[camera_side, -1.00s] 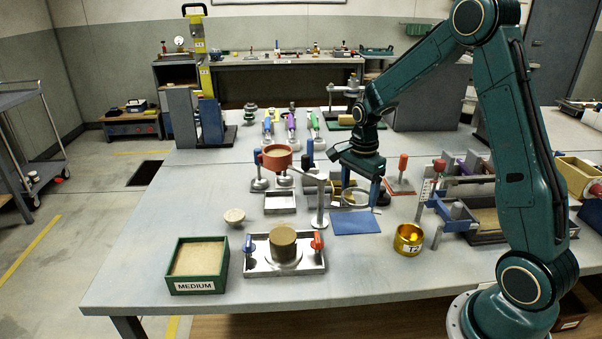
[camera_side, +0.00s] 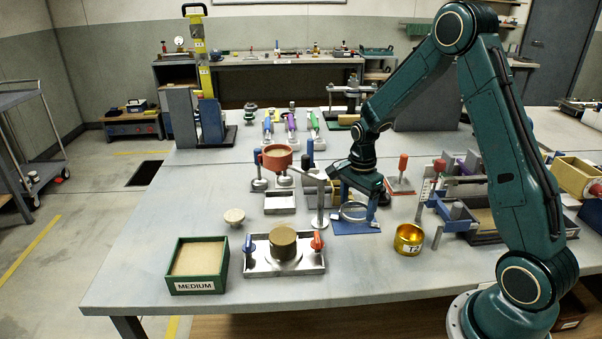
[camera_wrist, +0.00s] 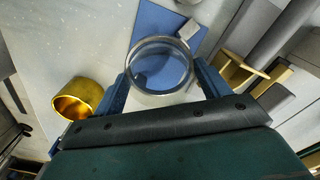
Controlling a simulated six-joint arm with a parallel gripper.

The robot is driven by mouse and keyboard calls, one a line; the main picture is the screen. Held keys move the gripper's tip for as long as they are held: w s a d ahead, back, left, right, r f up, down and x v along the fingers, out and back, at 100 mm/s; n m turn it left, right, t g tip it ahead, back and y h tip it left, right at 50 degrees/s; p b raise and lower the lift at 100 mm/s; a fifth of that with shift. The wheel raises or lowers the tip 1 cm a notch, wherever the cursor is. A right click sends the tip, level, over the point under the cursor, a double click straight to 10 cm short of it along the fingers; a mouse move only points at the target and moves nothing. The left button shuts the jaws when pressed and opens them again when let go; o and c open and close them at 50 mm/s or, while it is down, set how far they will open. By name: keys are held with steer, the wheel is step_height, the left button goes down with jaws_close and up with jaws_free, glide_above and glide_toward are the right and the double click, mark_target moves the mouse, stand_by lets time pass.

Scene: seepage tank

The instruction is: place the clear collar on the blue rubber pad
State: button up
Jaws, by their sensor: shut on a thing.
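The clear collar (camera_side: 354,212) is a see-through ring held between the two blue fingers of my gripper (camera_side: 354,205). In the wrist view the collar (camera_wrist: 160,66) sits between the fingertips of my gripper (camera_wrist: 161,74), which press on opposite sides of it. The blue rubber pad (camera_side: 352,229) lies flat on the bench under the gripper. In the side view the collar overlaps the back part of the pad. In the wrist view the pad (camera_wrist: 157,22) shows beyond the collar and partly behind it. I cannot tell whether the collar touches the pad.
A gold ring (camera_side: 408,239) stands right of the pad. A metal stand with a red cup (camera_side: 277,158) is to the left. A metal tray (camera_side: 258,262) with a brown cylinder and a green box (camera_side: 197,265) are at front left.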

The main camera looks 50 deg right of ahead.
steer(key=o, duration=1)
steer(key=shift+o, duration=0.2)
step_height(320, 180, up, 12)
steer(key=shift+r, duration=0.15)
stand_by(0.4)
steer(key=s+a+r+n+t, duration=0.3)
steer(key=s+a+r+n, duration=0.7)
steer(key=s+a+n+t, duration=0.2)
steer(key=s+a+n, duration=0.3)
steer(key=s+n, duration=0.5)
steer(key=shift+s+a+r+t, duration=0.3)
steer(key=shift+s+a, duration=0.1)
steer(key=shift+s, duration=0.1)
